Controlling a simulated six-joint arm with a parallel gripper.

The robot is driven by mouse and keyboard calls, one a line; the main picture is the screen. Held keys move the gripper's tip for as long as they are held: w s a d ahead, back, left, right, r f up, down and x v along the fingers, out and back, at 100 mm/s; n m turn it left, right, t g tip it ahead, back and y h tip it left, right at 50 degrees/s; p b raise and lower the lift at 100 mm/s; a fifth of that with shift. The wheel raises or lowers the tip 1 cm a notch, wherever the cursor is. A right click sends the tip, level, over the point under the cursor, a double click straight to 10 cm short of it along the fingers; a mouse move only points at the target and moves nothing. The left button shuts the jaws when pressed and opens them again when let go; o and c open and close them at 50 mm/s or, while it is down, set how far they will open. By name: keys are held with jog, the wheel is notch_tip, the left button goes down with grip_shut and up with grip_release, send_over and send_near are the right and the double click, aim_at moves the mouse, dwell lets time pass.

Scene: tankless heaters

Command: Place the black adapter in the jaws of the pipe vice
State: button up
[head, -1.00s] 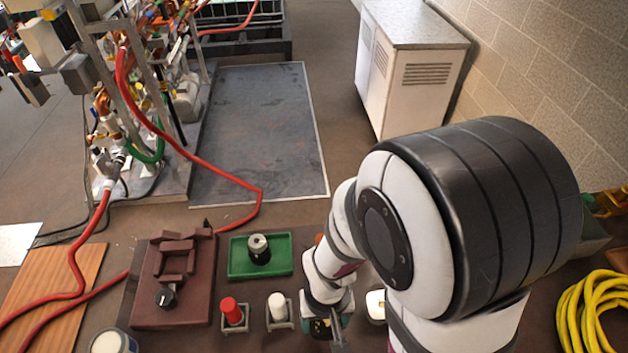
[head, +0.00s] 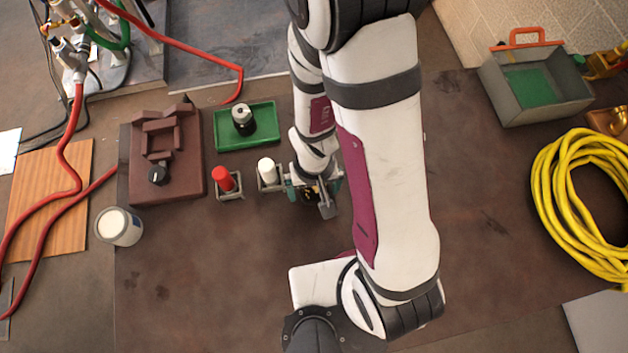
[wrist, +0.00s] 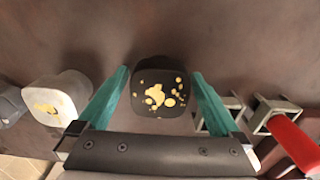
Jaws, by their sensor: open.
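The wrist view shows a black block-like piece with yellow flecks, which looks like the black adapter (wrist: 155,92), between my gripper's two teal fingers (wrist: 157,92). The fingers are open, with a gap on either side of it. In the head view my gripper (head: 316,190) is low over the table, right of the small stands, and largely hides this piece. The pipe vice (head: 165,150) is the reddish-brown block at left, with raised jaws and a black knob (head: 158,173).
A red piece (head: 224,180) and a white piece (head: 267,170) stand in small metal holders between vice and gripper. A green tray (head: 230,143) holds a black, grey-topped piece. A can (head: 119,226) stands at front left; yellow hose (head: 575,210) lies at right.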

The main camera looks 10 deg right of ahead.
notch_tip(320, 180, up, 12)
jog(key=shift+r, duration=0.1)
jog(key=s+d+r+m+y, duration=0.1)
jog(key=s+r+m, duration=0.4)
jog(key=s+r, duration=0.4)
jog(key=shift+d+r+m+y, duration=0.15)
jog(key=shift+d+m+y, duration=0.15)
jog(key=shift+y, duration=0.1)
jog(key=shift+s, duration=0.1)
jog(key=w+a+f+n+h, duration=0.25)
jog(key=w+a+n, duration=0.2)
jog(key=n, duration=0.75)
jog(key=w+a+f+n+h, duration=0.25)
jog(key=w+n+h, duration=0.2)
jog(key=n, duration=0.65)
jog(key=shift+n+y, duration=0.3)
jog(key=shift+y, duration=0.1)
jog(key=x, duration=1.5)
jog(key=shift+w+a+f, duration=0.1)
jog(key=shift+w+f, duration=0.05)
jog(key=shift+f, duration=0.15)
grip_shut()
